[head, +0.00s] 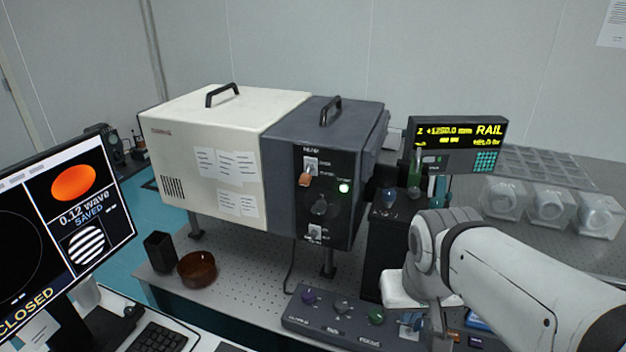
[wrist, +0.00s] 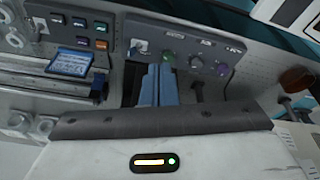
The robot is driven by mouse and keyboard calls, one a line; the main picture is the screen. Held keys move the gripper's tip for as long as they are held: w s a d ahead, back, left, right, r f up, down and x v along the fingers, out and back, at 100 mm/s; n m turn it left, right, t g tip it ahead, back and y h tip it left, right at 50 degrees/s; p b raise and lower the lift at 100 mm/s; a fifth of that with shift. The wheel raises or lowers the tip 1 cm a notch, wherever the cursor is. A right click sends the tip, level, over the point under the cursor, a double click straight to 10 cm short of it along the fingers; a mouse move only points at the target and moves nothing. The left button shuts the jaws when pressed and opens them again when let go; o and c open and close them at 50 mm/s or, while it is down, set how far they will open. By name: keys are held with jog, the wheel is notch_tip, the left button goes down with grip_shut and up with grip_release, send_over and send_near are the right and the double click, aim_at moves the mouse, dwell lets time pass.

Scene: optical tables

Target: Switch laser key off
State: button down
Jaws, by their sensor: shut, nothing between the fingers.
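The laser housing has a dark front panel (head: 325,195) in the head view. The labels are too small to read, so I cannot tell which control is the laser key. My gripper (wrist: 160,68) shows two blue fingers pressed together and empty in the wrist view. They are over the low control box (wrist: 190,50), close to its green knob (wrist: 168,57) and a small white switch plate (wrist: 138,47).
The control box (head: 325,325) also carries a purple knob (head: 309,297). A brown bowl (head: 197,269) and black cup (head: 159,251) stand at left. A rail display (head: 455,135) and clear boxes (head: 550,205) are at right. A monitor (head: 65,240) fills the left edge.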

jog(key=w+a+r+h, duration=0.1)
jog(key=w+a+r, duration=0.15)
jog(key=w, duration=0.35)
jog(key=m+t+h, duration=0.2)
jog(key=m+t, duration=0.2)
jog(key=t, duration=0.2)
send_near(316, 204)
notch_tip(316, 204, up, 4)
jog(key=s, duration=0.2)
jog(key=shift+s+a+f, duration=0.2)
jog(key=shift+a+f, duration=0.1)
jog(key=shift+a, duration=0.1)
jog(key=p+x, duration=0.2)
jog(key=x, duration=0.8)
jog(key=shift+s+a+f, duration=0.1)
jog(key=shift+s+f, duration=0.05)
jog(key=shift+f, duration=0.05)
